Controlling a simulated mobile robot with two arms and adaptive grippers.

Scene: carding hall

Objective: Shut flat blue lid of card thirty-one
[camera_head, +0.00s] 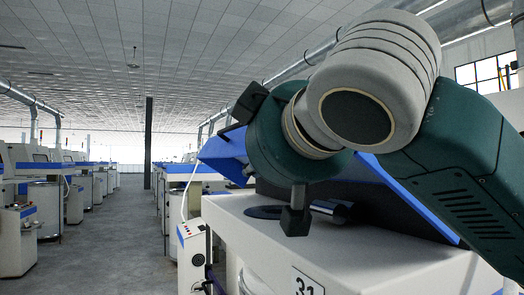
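Card thirty-one (340,245) is a white machine at the lower right, with a "31" plate (306,284) on its front. Its flat blue lid (225,155) stands raised and tilted over the white top, with a dark underside; much of it is hidden behind my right arm. My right gripper (272,158) is in front of the lid, with one dark finger high and one low, spread well apart. It looks open, and I cannot tell whether it touches the lid. My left gripper is not in view.
A dark round opening (265,212) and a metal cylinder (335,210) are on the white top, under the lid. A small control box (192,250) stands to its left. The grey aisle floor (110,240) is clear, between rows of similar machines.

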